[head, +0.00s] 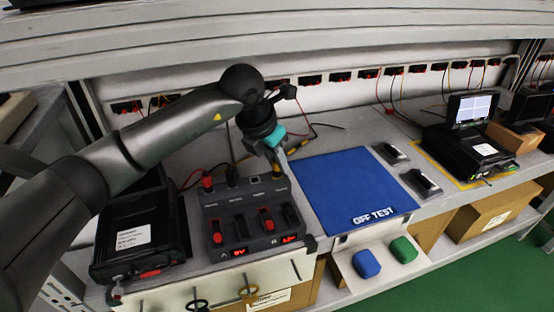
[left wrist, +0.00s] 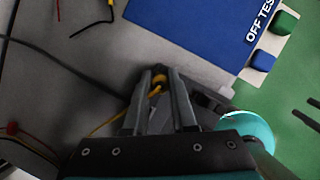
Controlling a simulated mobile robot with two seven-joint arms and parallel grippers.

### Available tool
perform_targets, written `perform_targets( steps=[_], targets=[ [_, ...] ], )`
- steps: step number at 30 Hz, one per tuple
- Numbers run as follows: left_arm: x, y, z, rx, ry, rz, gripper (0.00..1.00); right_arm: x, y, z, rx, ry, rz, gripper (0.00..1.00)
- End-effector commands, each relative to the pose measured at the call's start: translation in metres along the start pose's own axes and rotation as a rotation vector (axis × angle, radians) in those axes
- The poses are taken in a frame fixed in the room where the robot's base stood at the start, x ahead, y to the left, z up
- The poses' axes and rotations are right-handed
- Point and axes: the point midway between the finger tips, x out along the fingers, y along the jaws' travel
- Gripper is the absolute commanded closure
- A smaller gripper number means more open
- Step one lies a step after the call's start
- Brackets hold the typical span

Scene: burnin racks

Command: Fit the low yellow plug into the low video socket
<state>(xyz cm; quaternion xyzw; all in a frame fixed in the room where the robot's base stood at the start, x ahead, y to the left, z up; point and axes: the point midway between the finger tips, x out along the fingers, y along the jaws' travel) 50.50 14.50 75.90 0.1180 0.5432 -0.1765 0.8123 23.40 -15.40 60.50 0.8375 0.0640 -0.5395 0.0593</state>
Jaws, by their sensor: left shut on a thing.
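The yellow plug (left wrist: 157,84) is between the fingertips of my left gripper (left wrist: 158,76), with its yellow cable trailing to the lower left in the left wrist view. In the head view my left gripper (head: 281,160) points down at the back right corner of a dark grey unit (head: 235,205). A small yellow spot, likely the plug (head: 277,172), shows under the fingertips there. The video socket is hidden or too small to tell, so I cannot see whether the plug is in it. My right gripper is not in view.
A red plug (head: 207,182) stands at the unit's back left. A black box (head: 140,238) sits to the left. A blue mat (head: 355,187) lies right of the unit, with two small dark devices beyond it. Loose cables lie behind. Blue and green blocks sit on a front ledge.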

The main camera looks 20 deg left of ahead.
Motion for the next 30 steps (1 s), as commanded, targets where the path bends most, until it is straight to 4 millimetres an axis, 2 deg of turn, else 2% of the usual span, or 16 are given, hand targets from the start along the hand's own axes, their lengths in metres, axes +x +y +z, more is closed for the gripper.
perform_targets(
  steps=[7, 8, 15, 17, 22, 28, 30],
  targets=[
    [-0.0003, 0.0003, 0.0005, -0.001, -0.002, 0.0, 1.0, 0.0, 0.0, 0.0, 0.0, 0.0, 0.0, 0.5],
    [-0.0003, 0.0003, 0.0005, 0.0, -0.002, 0.0, 0.73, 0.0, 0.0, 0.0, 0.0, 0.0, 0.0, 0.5],
    [-0.0002, 0.0003, 0.0003, 0.0, -0.001, 0.0, 0.46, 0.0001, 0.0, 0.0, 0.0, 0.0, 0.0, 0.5],
    [-0.0001, 0.0002, 0.0002, 0.0, -0.001, 0.0, 0.4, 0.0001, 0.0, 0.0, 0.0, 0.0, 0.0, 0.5],
    [0.0, 0.0002, 0.0001, 0.0, -0.001, 0.0, 0.4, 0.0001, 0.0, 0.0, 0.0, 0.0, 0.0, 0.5],
    [0.0002, 0.0001, -0.0001, 0.0, 0.0, 0.0, 0.18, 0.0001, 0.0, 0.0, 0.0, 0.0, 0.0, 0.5],
    [0.0002, 0.0001, -0.0001, 0.0, 0.0, 0.0, 0.15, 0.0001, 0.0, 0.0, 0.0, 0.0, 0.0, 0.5]
  ],
)
